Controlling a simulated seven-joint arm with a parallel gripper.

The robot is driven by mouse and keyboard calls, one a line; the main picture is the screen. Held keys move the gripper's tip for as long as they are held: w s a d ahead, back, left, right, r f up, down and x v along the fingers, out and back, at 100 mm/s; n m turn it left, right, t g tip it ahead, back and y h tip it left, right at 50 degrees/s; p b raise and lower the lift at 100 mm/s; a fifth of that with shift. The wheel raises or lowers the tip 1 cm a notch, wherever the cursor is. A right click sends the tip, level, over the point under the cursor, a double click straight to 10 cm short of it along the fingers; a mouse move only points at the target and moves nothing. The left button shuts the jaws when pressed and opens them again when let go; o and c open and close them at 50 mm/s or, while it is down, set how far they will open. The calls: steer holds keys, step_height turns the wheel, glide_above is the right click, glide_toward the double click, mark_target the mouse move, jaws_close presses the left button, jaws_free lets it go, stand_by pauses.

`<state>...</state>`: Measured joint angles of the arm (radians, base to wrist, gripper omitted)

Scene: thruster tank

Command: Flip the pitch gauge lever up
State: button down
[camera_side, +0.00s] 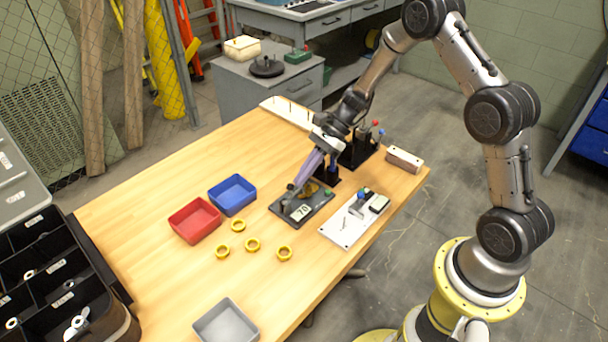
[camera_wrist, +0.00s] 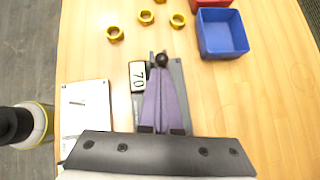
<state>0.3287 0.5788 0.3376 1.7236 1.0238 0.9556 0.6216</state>
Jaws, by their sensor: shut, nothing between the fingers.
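A dark gauge plate with a white label reading "70" (camera_side: 301,211) lies on the wooden table; its label also shows in the wrist view (camera_wrist: 138,75). I take it for the pitch gauge. A black ball knob (camera_wrist: 161,60), apparently the lever's end, shows right at my fingertips. My gripper (camera_side: 295,186) reaches down over the plate, with its purple fingers shut and empty; the fingers (camera_wrist: 160,68) hide much of the plate in the wrist view. Whether they touch the knob, and the lever's exact angle, I cannot tell.
A white panel (camera_side: 340,232) with a blue-knobbed switch lies beside the plate. Black fixtures with coloured knobs (camera_side: 363,150) stand behind. Several yellow nuts (camera_side: 252,244), a red bin (camera_side: 195,220), a blue bin (camera_side: 232,194) and a grey bin (camera_side: 226,324) sit on the table.

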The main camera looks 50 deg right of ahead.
steer(key=shift+a+r+h, duration=0.2)
steer(key=shift+h, duration=0.5)
steer(key=shift+a+r+h, duration=0.15)
steer(key=shift+h, duration=0.35)
